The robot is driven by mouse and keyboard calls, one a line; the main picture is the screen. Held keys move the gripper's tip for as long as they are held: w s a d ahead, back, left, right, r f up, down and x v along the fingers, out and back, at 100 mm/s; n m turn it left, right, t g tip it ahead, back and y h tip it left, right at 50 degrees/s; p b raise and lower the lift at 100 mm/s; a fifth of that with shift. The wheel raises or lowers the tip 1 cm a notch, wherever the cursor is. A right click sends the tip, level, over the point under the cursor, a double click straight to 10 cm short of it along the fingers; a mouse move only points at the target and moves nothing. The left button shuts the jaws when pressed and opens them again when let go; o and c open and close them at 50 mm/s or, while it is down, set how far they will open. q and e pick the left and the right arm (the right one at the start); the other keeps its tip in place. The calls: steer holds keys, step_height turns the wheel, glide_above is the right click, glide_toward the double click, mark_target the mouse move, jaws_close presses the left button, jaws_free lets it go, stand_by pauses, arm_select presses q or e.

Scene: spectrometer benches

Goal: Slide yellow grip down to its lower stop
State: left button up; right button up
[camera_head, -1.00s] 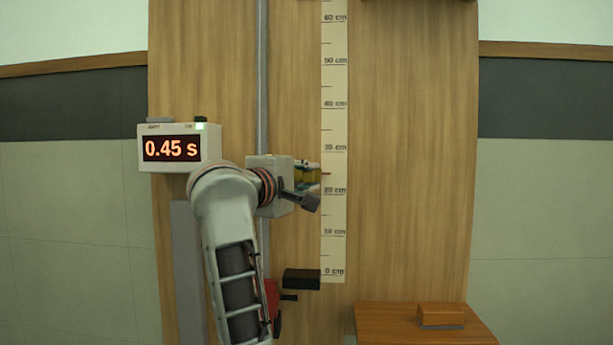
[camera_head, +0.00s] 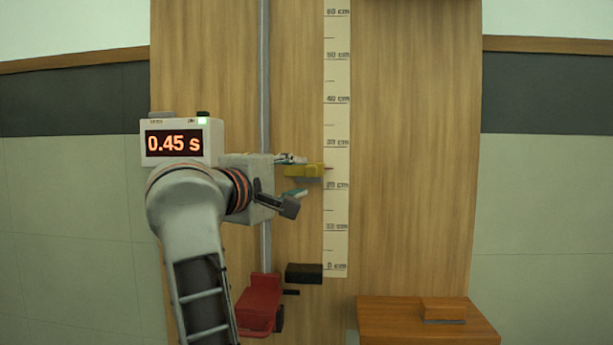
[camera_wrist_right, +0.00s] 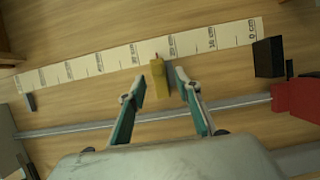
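The yellow grip (camera_head: 304,170) sits beside the upright scale, its pointer between the 20 and 30 cm marks. My right gripper (camera_head: 302,177) is open, with one finger above the grip and one below. In the right wrist view the yellow grip (camera_wrist_right: 158,80) lies between the open fingertips (camera_wrist_right: 160,74), with gaps visible on both sides. A black block (camera_head: 304,273) sits near the 0 cm mark, below the grip; it also shows in the right wrist view (camera_wrist_right: 268,57). My left gripper is not in view.
The pale scale (camera_head: 336,115) runs up a wooden board beside a grey rail (camera_head: 263,75). A timer (camera_head: 182,141) reading 0.45 s is at the left. A red device (camera_head: 261,300) is low on the rail. A wooden stand (camera_head: 420,318) is at the lower right.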

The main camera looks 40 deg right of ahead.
steer(key=shift+v, duration=2.75)
